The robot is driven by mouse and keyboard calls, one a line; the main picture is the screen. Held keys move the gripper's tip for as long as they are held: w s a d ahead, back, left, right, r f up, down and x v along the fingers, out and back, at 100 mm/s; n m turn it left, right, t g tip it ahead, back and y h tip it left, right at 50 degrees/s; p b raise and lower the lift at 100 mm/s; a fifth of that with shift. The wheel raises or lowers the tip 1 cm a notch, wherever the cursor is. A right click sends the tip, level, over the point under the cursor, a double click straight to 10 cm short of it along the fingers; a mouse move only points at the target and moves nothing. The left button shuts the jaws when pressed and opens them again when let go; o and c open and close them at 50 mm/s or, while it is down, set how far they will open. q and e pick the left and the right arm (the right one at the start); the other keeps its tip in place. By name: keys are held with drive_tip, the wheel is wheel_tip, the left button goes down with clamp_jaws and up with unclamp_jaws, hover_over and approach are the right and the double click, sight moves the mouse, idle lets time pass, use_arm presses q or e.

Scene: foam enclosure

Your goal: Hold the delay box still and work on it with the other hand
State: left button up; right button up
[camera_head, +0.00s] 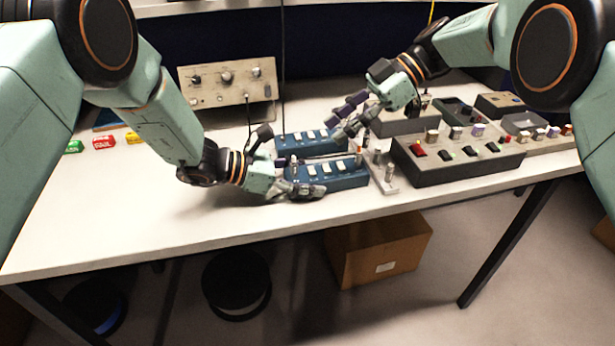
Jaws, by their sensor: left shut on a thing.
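Two blue boxes with rows of pale switches sit at the middle of the white table. I take the nearer blue box (343,183) to be the delay box; no label is readable. My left gripper (292,177) is shut on its left end, and its fingers hide that end. The farther blue box (312,141) lies just behind it. My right gripper (341,123) hangs above the right end of the farther box, its fingers apart and nothing visible between them.
A small pale plate with upright posts (382,178) stands just right of the nearer box. A large dark control box (460,165) is farther right. A beige panel with knobs (228,83) stands behind. The left front of the white table (120,205) is clear.

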sight(296, 164)
drive_tip(key=shift+o, duration=0.8)
drive_tip(key=shift+r, duration=0.1)
drive_tip(key=shift+o, duration=0.3)
drive_tip(key=shift+n+h, duration=0.3)
drive_tip(key=shift+h, duration=0.2)
drive_tip(key=r, duration=0.1)
drive_tip(key=a+r, duration=0.1)
drive_tip(key=s+a+r, duration=0.1)
drive_tip(key=r, duration=0.1)
drive_tip(key=shift+a, duration=0.25)
drive_tip(key=shift+s+a+f+m+t+h, duration=0.3)
drive_tip(key=shift+a+f, duration=0.55)
drive_tip(key=shift+f, duration=0.95)
drive_tip(key=shift+s+a+f+m+t+h, duration=0.4)
drive_tip(key=shift+a+f, duration=0.45)
drive_tip(key=shift+f, duration=0.9)
drive_tip(key=shift+s+a+f+m+t+h, duration=0.15)
drive_tip(key=shift+a+f+h, duration=0.25)
drive_tip(key=shift+a+f, duration=0.95)
drive_tip(key=shift+d+f, duration=0.45)
drive_tip(key=shift+d, duration=0.05)
clamp_jaws()
